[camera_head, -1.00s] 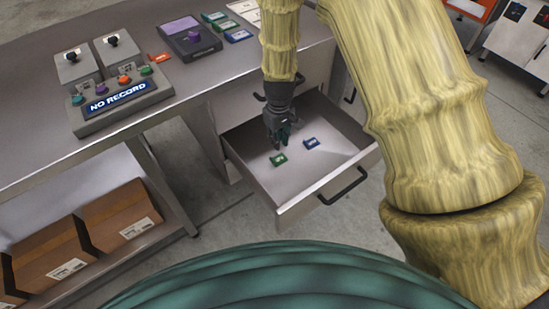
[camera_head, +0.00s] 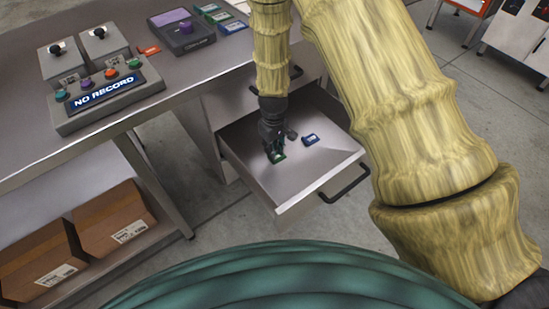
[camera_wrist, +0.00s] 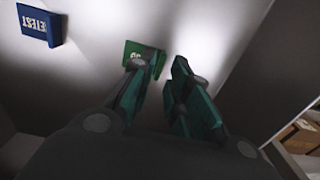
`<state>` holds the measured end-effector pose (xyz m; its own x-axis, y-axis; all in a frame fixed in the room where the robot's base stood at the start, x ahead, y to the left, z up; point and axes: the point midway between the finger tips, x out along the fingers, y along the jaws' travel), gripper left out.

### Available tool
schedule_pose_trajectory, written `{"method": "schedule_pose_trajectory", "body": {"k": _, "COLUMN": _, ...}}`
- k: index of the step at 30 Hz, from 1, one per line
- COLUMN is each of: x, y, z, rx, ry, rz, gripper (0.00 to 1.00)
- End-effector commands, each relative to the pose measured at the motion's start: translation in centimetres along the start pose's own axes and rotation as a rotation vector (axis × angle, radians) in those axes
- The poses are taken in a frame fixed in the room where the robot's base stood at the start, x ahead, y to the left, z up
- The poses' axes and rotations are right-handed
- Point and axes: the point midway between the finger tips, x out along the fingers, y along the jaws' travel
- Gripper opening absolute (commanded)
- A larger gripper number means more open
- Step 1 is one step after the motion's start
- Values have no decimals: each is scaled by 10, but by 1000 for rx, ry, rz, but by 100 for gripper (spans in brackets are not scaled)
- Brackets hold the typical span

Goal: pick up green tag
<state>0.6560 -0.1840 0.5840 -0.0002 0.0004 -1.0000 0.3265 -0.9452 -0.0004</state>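The green tag (camera_head: 277,157) lies on the floor of the open drawer (camera_head: 262,189). In the wrist view the green tag (camera_wrist: 146,57) is just beyond the fingertips, partly hidden by the left finger. My gripper (camera_head: 274,149) reaches down into the drawer and hangs right over the tag. In the wrist view my gripper (camera_wrist: 162,75) is open, with a gap between its two green-padded fingers and nothing held. I cannot tell whether a fingertip touches the tag.
A blue tag (camera_head: 310,139) lies right of the green one in the drawer; it also shows in the wrist view (camera_wrist: 40,25). Drawer walls surround the gripper. The metal counter (camera_head: 120,50) carries a control box (camera_head: 104,92). Cardboard boxes (camera_head: 112,220) stand below.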

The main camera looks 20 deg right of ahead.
Motion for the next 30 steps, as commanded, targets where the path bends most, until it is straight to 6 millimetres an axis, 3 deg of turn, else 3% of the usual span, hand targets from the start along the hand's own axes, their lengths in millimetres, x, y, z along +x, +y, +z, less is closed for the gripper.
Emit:
{"method": "schedule_pose_trajectory", "body": {"k": 5, "x": 8, "y": -1, "z": 0, "rx": 1, "ry": -1, "rz": 0, "gripper": 18}}
{"method": "schedule_pose_trajectory", "body": {"k": 16, "x": 49, "y": -3, "z": -1, "rx": 1, "ry": -1, "rz": 0, "gripper": 18}}
{"method": "schedule_pose_trajectory", "body": {"k": 25, "x": 52, "y": -3, "z": -2, "rx": 1, "ry": 0, "rz": 0, "gripper": 18}}
{"method": "schedule_pose_trajectory", "body": {"k": 28, "x": 52, "y": -3, "z": -2, "rx": 1, "ry": 0, "rz": 0, "gripper": 0}}
{"method": "schedule_pose_trajectory", "body": {"k": 30, "x": 52, "y": -3, "z": -2, "rx": 1, "ry": 0, "rz": 0, "gripper": 0}}
